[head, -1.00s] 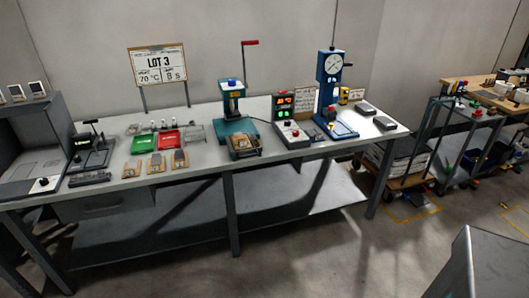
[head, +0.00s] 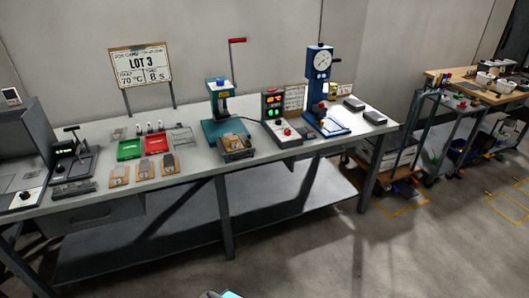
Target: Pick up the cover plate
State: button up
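I cannot tell for sure which piece is the cover plate. Several small tan blocks with grey flat pieces on top stand in a row at the front left of the workbench: a left block (head: 119,176), a middle block (head: 145,169) and a right block (head: 169,164). My gripper's fingers are not in view. Only a small dark shape with a cyan patch shows at the bottom edge.
The long workbench (head: 200,174) carries a green tray (head: 130,149), a red tray (head: 156,143), a teal press (head: 223,120), a control box (head: 280,117) and a blue gauge press (head: 321,90). Trolleys (head: 450,130) stand at right. The floor in front (head: 320,255) is clear.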

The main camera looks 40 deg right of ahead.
aim_at(227, 140)
jog(key=z, duration=0.9)
jog(key=k, duration=0.95)
jog(key=i, duration=0.7)
jog(key=z, duration=0.05)
